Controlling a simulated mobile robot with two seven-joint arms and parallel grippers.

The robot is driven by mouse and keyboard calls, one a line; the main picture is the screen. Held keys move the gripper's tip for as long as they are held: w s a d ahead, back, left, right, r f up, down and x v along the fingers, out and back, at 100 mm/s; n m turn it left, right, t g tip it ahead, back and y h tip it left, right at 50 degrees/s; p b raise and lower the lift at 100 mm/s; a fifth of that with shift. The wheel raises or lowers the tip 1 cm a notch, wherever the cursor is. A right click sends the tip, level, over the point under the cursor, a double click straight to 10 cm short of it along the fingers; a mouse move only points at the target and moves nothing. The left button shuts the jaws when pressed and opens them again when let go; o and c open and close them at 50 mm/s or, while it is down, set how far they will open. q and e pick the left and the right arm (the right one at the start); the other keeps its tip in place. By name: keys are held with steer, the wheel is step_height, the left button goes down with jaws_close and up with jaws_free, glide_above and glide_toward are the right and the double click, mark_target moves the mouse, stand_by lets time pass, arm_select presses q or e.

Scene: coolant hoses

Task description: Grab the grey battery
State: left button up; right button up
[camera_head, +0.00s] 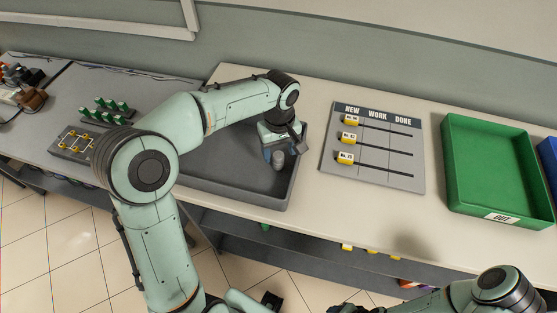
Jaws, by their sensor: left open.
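The grey battery (279,160) is a small upright grey cylinder inside the dark grey tray (225,187), towards the tray's right side. My left gripper (281,154) reaches down into the tray from above, with its fingers open and close about the battery. A finger shows beside the battery's left side and another part to its upper right. I cannot tell whether either finger touches it. The battery's top is partly hidden by the gripper. Only part of my right arm shows at the bottom right; its gripper is not visible.
A board (375,150) marked NEW, WORK and DONE with yellow tags lies right of the tray. Further right are a green bin (500,218) labelled OUT and a blue bin (548,160). Green pegs (105,108) and a block with yellow fittings (75,143) stand at left.

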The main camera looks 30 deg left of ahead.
mark_target(278, 154)
arm_select(q)
step_height(278, 154, down, 5)
steer(key=shift+a+r, duration=0.15)
steer(key=shift+c, duration=0.3)
steer(key=shift+r, duration=0.1)
jaws_close()
